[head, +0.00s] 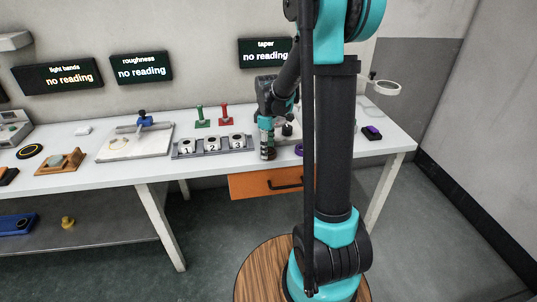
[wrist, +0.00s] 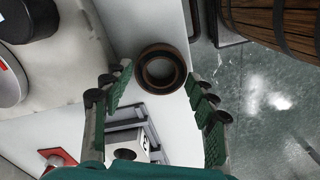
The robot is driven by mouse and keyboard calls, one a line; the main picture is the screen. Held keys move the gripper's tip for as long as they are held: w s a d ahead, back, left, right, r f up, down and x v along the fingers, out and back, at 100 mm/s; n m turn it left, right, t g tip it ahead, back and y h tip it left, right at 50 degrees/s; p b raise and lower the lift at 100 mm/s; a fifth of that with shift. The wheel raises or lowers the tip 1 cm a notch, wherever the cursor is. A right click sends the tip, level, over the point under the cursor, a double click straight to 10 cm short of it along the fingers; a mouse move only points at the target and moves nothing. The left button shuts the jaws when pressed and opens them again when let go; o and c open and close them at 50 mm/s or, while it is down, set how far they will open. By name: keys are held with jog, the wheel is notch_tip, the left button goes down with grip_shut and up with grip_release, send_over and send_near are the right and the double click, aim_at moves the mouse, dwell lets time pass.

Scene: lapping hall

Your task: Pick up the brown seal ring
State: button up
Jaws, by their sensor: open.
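The brown seal ring (wrist: 160,50) lies on the white bench top near its front edge in the wrist view. It is a round brown band with a dark inner part. My gripper (wrist: 157,82) is open above the bench, with one green-padded finger on each side of the view. The ring shows beyond and between the fingertips, and nothing is held. In the head view my gripper (head: 267,152) points down near the bench's front edge, right of the numbered blocks. I cannot make out the brown ring clearly there.
A grey rack (head: 185,154) with numbered white blocks stands left of my gripper. Green (head: 202,120) and red (head: 224,119) handled stamps stand behind it. A purple ring (head: 299,150) lies to the right, partly behind my arm. An orange drawer (head: 255,184) hangs below the bench edge.

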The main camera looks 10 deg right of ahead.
jog(key=shift+f, duration=0.45)
jog(key=c, duration=0.8)
jog(key=shift+r, duration=0.1)
